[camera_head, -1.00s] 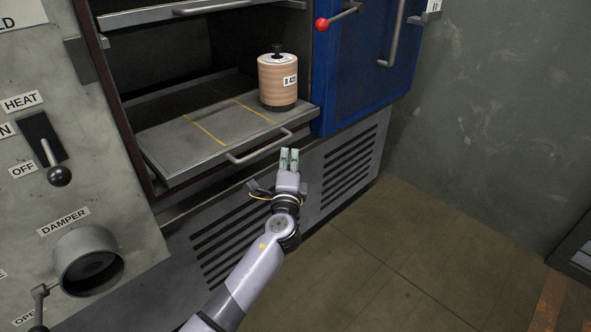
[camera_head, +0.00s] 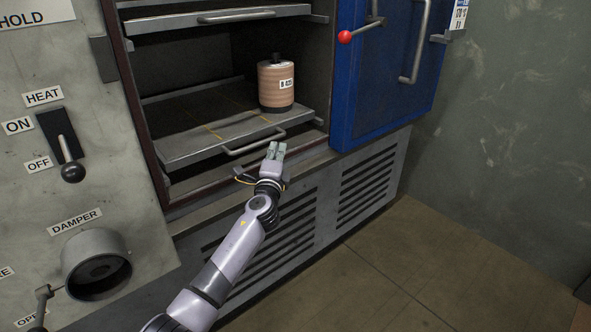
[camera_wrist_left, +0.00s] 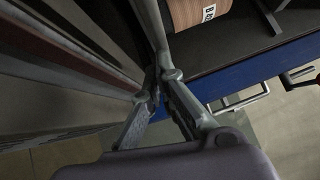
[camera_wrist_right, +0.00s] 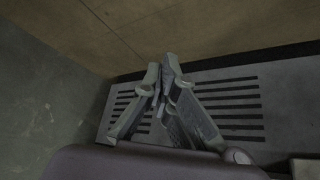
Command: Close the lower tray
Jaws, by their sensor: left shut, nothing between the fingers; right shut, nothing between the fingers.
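The lower tray (camera_head: 190,147) is a grey metal shelf with yellow lines and a bar handle (camera_head: 253,142) on its front edge. It stands partly out of the oven opening. A tan banded cylinder (camera_head: 276,86) with a dark knob and a label stands upright on its right side; it also shows in the left wrist view (camera_wrist_left: 196,10). My left gripper (camera_head: 276,150) is shut and empty at the tray's front, by the handle's right end; contact is unclear. My right gripper (camera_wrist_right: 163,80) is shut and empty, facing the vented panel, outside the head view.
An upper tray (camera_head: 215,22) with its own handle sits above. The blue door (camera_head: 385,75) stands open at the right. A control panel with a heat lever (camera_head: 68,150) and damper (camera_head: 97,265) is at the left. The floor (camera_head: 430,270) at the right is clear.

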